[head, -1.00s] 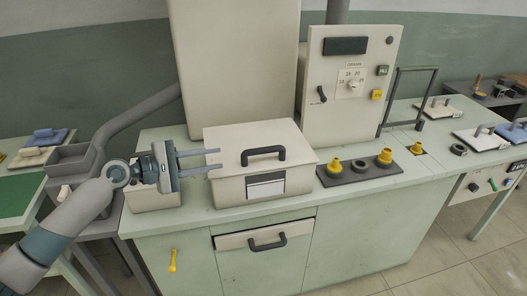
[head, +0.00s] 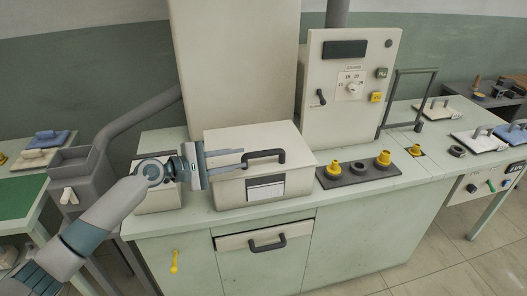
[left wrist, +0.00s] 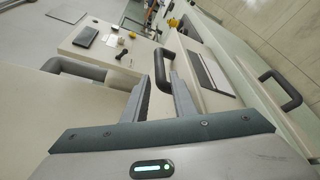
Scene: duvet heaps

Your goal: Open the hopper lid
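The hopper is a cream box on the counter with a closed lid (head: 240,142) that carries a dark handle (head: 264,155). A white label panel (head: 265,187) is on its front. My left gripper (head: 243,159) is open, its two fingers pointing right over the lid, with the tips close to the handle's left end. In the left wrist view the lid handle (left wrist: 162,62) appears ahead of and between the open fingers (left wrist: 160,84); I cannot tell whether they touch it. My right gripper is not in view.
A tall cream cabinet (head: 236,65) stands behind the lid. A control panel (head: 349,90) is at its right. Yellow knobs (head: 383,158) sit on a dark strip right of the hopper. A drawer front with a handle (head: 267,244) is below. A grey chute (head: 82,172) is at the left.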

